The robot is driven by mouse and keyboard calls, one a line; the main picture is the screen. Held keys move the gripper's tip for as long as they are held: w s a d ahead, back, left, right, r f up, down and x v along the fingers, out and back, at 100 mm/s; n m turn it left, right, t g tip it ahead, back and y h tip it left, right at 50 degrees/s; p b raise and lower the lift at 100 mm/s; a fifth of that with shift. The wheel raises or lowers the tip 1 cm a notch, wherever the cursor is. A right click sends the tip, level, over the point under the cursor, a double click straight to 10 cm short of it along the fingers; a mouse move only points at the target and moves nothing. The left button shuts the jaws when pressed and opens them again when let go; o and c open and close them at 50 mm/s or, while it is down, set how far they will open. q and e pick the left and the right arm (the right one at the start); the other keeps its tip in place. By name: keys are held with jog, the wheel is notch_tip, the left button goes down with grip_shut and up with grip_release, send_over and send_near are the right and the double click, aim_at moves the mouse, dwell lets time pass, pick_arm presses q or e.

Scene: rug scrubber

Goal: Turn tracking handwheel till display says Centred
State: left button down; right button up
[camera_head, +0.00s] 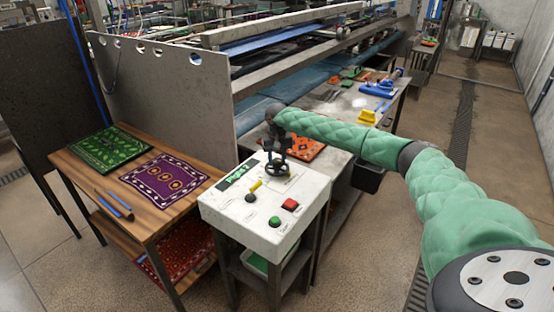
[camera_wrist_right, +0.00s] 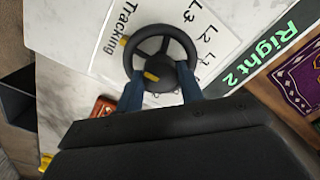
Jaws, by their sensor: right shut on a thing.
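The black tracking handwheel (camera_head: 275,168) stands on the white control console (camera_head: 262,222). In the right wrist view the handwheel (camera_wrist_right: 160,38) has a yellow mark on its hub side, beside a plate reading "Tracking" with L3 and L2 marks. The display (camera_head: 240,173) glows green; in the wrist view the display (camera_wrist_right: 283,55) reads "Right 2". My right gripper (camera_head: 279,152) reaches down over the wheel; its blue fingers (camera_wrist_right: 160,86) sit on either side of the wheel's near part, shut on it. My left gripper is not in view.
A red button (camera_head: 290,205), a green button (camera_head: 275,222) and a black knob (camera_head: 250,198) sit on the console. A wooden table (camera_head: 150,228) at left holds a green rug (camera_head: 108,149) and a purple rug (camera_head: 163,183). The scrubber machine stands behind; floor at right is clear.

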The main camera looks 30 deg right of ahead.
jog(key=shift+r+n+p, duration=0.15)
jog(key=shift+n+p, duration=0.3)
jog(key=shift+n, duration=0.35)
jog(key=n+p, duration=0.1)
jog(key=n, duration=0.1)
jog(key=shift+n, duration=0.4)
jog(key=n, duration=0.3)
jog(key=shift+p, duration=0.3)
jog(key=shift+n, duration=1.7)
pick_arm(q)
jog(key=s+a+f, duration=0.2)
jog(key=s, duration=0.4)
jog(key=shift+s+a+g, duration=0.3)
pick_arm(e)
jog(key=shift+w+d+n, duration=0.1)
jog(key=shift+n, duration=0.3)
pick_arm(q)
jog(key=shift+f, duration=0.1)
